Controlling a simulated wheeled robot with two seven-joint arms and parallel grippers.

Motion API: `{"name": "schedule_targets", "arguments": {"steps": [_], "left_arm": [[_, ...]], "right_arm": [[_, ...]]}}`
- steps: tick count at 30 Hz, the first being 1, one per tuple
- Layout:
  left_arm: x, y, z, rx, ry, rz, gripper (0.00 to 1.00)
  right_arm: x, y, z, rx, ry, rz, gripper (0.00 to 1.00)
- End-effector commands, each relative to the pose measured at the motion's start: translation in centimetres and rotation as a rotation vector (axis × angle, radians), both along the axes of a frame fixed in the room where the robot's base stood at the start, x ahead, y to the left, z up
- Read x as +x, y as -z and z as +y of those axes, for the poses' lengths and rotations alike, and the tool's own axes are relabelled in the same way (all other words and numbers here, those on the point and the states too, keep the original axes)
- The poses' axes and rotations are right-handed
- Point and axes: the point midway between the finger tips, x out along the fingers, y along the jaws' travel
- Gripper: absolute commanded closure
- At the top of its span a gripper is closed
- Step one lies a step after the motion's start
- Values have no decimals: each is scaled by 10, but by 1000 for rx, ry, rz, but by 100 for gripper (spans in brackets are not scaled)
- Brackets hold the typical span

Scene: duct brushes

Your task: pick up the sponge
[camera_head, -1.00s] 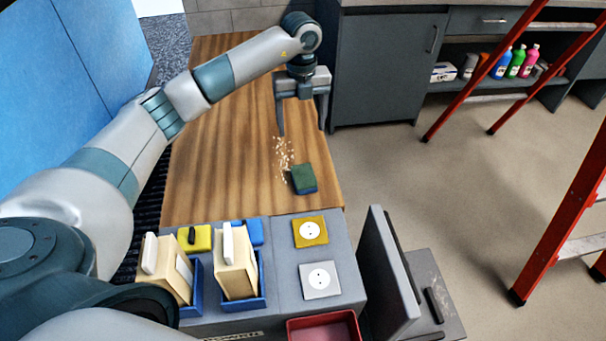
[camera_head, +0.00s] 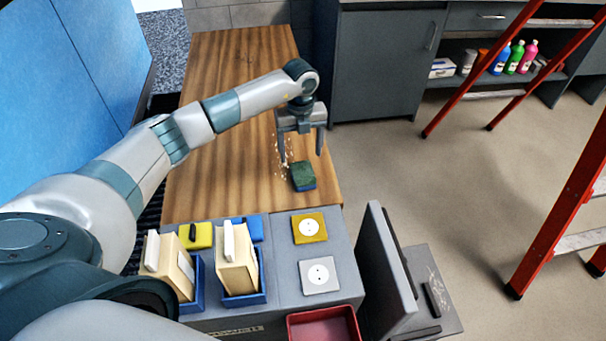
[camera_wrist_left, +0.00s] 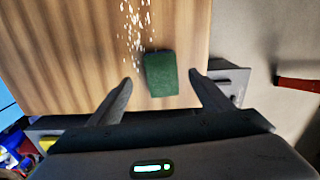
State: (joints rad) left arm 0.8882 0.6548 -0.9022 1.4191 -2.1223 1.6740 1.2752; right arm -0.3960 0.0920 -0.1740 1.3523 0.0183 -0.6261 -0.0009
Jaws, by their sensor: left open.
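The sponge (camera_head: 302,177) has a dark green top and a blue lower layer. It lies on the wooden table top near its right edge, beside scattered pale crumbs. My left gripper (camera_head: 302,158) is open and empty, above and slightly behind the sponge, with its fingers pointing down. In the left wrist view the sponge (camera_wrist_left: 161,74) shows its green face between and beyond the two open fingertips (camera_wrist_left: 160,78), not touching them. My right gripper is not in view.
Pale crumbs (camera_wrist_left: 134,30) lie beside the sponge. A grey unit (camera_head: 284,290) in front carries two brushes in blue holders, a yellow block and two socket plates (camera_head: 310,228). A red tray (camera_head: 322,325) and a red ladder (camera_head: 560,210) stand nearby. The far table top is clear.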

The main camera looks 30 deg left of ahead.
Motion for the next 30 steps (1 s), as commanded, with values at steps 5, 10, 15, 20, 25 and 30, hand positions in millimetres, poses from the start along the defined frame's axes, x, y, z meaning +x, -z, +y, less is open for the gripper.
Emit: {"name": "schedule_targets", "arguments": {"steps": [5, 10, 15, 20, 25, 30], "left_arm": [[0, 14, 0, 0, 0, 0, 27], [0, 15, 0, 0, 0, -1, 27], [0, 15, 0, 0, 0, -1, 27], [-1, 21, -2, -1, 0, 0, 27], [-5, 40, -7, -1, 1, 2, 27], [-6, 60, -8, 0, -2, 0, 27]], "right_arm": [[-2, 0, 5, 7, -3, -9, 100], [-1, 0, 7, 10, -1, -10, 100], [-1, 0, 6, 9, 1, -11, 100], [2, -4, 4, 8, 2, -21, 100], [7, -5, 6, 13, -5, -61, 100], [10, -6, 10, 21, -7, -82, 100]]}}
